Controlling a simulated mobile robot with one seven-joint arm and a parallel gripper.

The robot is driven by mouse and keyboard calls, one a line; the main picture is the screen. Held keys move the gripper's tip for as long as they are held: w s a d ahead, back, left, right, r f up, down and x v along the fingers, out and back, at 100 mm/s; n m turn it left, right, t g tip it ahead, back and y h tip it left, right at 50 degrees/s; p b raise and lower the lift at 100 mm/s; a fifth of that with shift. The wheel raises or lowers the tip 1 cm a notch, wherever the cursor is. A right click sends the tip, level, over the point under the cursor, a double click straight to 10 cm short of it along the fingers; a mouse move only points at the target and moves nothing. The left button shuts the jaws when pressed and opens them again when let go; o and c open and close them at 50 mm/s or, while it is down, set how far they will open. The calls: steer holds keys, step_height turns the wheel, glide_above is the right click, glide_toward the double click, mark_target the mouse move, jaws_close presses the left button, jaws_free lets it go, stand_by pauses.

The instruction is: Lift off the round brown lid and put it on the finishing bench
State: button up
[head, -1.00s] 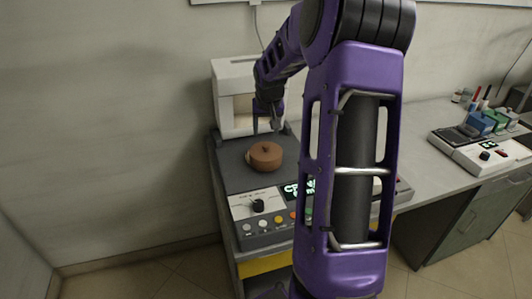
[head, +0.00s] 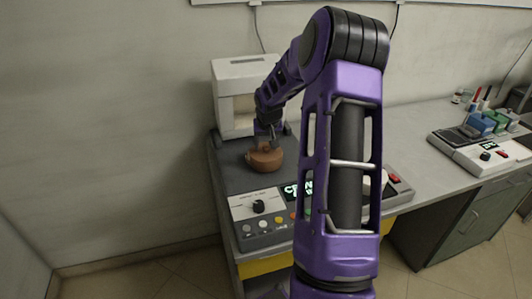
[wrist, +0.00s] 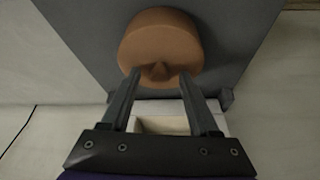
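The round brown lid shows in the head view as the top of a squat brown pot (head: 265,159), which stands on a dark grey surface. In the wrist view the brown round top (wrist: 160,40) fills the upper middle, with a small raised knob (wrist: 158,72) near its lower edge. My gripper (wrist: 160,76) has its two fingers apart, one on either side of the knob, with gaps visible. In the head view my gripper (head: 266,140) is right at the top of the pot. Whether the fingers touch the lid cannot be told.
A white box-shaped machine (head: 236,95) stands behind the pot. A control panel with knobs and coloured buttons (head: 262,215) is in front. A long grey bench (head: 415,165) on the right holds another white device (head: 483,150) and small coloured items, with bare space to their left.

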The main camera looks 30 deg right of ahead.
jaws_close()
